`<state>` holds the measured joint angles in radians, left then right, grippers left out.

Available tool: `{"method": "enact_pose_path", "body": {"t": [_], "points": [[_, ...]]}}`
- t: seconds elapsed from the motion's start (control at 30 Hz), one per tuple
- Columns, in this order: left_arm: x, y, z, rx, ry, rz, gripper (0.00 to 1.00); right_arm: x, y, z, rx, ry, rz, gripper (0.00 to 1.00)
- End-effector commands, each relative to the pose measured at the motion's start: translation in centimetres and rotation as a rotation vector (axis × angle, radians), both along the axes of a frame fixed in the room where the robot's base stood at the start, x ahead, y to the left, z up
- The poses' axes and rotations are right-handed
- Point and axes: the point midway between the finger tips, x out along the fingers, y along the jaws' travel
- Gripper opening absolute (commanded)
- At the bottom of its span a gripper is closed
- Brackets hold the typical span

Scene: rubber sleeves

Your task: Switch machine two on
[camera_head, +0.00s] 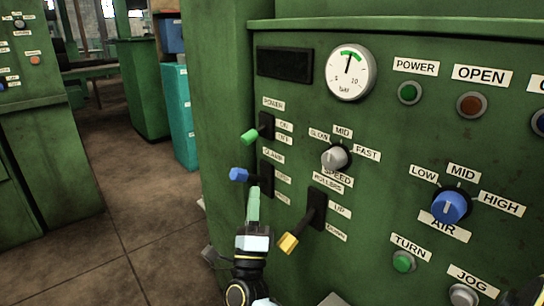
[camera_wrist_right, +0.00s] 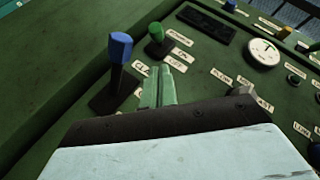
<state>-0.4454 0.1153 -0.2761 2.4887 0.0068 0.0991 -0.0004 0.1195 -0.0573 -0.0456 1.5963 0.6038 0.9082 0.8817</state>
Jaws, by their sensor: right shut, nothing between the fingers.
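The machine's green control panel (camera_head: 300,95) fills the right of the head view. Its power lever has a green knob (camera_head: 250,136), beside labels for on and off; the knob also shows in the right wrist view (camera_wrist_right: 155,32). Below it is the clamp lever with a blue knob (camera_head: 239,174), seen at the left in the right wrist view (camera_wrist_right: 121,47). My right gripper (camera_head: 253,192) is shut and empty, its green fingers pointing up just below and right of the blue knob. In the wrist view its fingertips (camera_wrist_right: 158,75) are below the green knob, apart from it. My left gripper is not in view.
The rollers lever with a yellow knob (camera_head: 288,243) is right of my right gripper. A grey speed knob (camera_head: 335,158), blue air knob (camera_head: 452,207) and round gauge (camera_head: 351,73) are on the panel. Another green machine (camera_head: 38,150) stands at left, with clear floor (camera_head: 140,200) between.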

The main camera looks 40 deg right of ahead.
Motion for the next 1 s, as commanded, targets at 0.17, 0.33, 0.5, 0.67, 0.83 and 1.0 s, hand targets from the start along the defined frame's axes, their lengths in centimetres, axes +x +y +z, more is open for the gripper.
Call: {"method": "enact_pose_path", "body": {"t": [0.17, 0.33, 0.5, 0.67, 0.83, 1.0], "points": [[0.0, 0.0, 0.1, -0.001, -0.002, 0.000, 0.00, 0.1, 0.2, 0.0, 0.001, -0.001, 0.004, 0.00], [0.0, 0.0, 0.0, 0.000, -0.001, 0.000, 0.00, 0.1, 0.0, 0.1, 0.000, -0.001, 0.000, 0.00], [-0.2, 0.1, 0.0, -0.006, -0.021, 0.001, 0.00, 0.9, -0.7, 1.1, 0.001, -0.003, -0.001, 0.00], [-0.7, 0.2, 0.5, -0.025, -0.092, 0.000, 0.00, 2.4, -2.0, 3.2, 0.000, -0.007, -0.001, 0.00], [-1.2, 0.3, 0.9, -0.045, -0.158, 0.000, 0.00, 4.0, -3.4, 5.3, 0.000, -0.005, 0.000, 0.00], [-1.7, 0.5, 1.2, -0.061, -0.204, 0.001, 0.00, 5.1, -4.3, 6.7, 0.000, -0.002, 0.000, 0.00]]}}
